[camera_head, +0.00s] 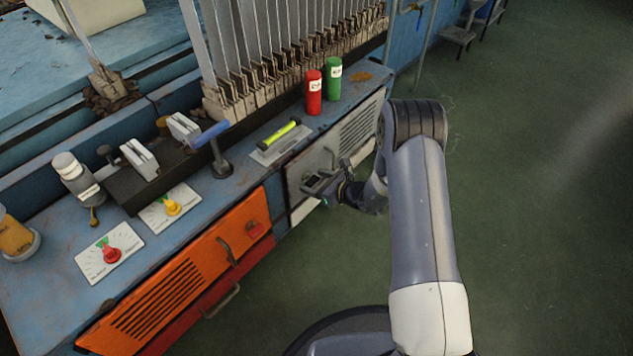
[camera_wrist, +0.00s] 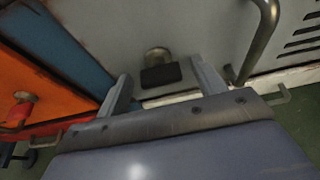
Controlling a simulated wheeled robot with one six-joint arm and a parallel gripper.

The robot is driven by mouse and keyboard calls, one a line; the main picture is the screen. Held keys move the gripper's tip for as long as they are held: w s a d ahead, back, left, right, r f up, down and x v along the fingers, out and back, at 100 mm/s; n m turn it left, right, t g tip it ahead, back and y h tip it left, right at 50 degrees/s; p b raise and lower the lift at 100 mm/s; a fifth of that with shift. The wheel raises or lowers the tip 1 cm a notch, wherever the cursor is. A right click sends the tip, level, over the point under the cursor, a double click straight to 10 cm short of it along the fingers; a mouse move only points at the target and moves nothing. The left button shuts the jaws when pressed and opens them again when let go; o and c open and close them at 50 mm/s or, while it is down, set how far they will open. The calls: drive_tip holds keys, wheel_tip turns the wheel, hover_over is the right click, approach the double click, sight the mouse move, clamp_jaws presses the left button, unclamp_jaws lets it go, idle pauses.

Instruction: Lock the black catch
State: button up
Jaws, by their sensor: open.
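The black catch (camera_wrist: 161,75) shows in the wrist view as a flat black tab below a round metal boss, low on the grey panel (camera_wrist: 205,25). The tab lies crosswise. My gripper (camera_wrist: 161,68) is open, with one finger on each side of the catch and gaps visible between; I see no contact. In the head view, my gripper (camera_head: 313,183) is at the front of the grey panel (camera_head: 318,158) and hides the catch there.
A bent metal handle (camera_wrist: 265,40) stands out from the grey panel just right of my gripper. The orange panel (camera_head: 185,290) with a red catch (camera_wrist: 20,108) is to the left. Red (camera_head: 314,92) and green (camera_head: 334,79) cylinders stand on the bench. The green floor at right is clear.

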drive_tip(key=p+v, duration=0.3)
drive_tip(key=v, duration=0.7)
drive_tip(key=shift+s+d+r, duration=0.2)
drive_tip(key=shift+s+d, duration=0.05)
drive_tip(key=b+x, duration=0.3)
drive_tip(key=x, duration=0.7)
drive_tip(key=shift+w+a+f, duration=0.1)
drive_tip(key=shift+a+f, duration=0.05)
drive_tip(key=shift+f, duration=0.15)
drive_tip(key=shift+w+a+r, duration=0.15)
drive_tip(key=shift+w+r, duration=0.05)
drive_tip(key=shift+w, duration=0.05)
drive_tip(key=shift+m+p, duration=0.3)
drive_tip(key=shift+p, duration=0.35)
drive_tip(key=shift+m+g+p, duration=0.3)
drive_tip(key=shift+p, duration=0.05)
drive_tip(key=shift+f, duration=0.1)
drive_tip(key=shift+f, duration=0.1)
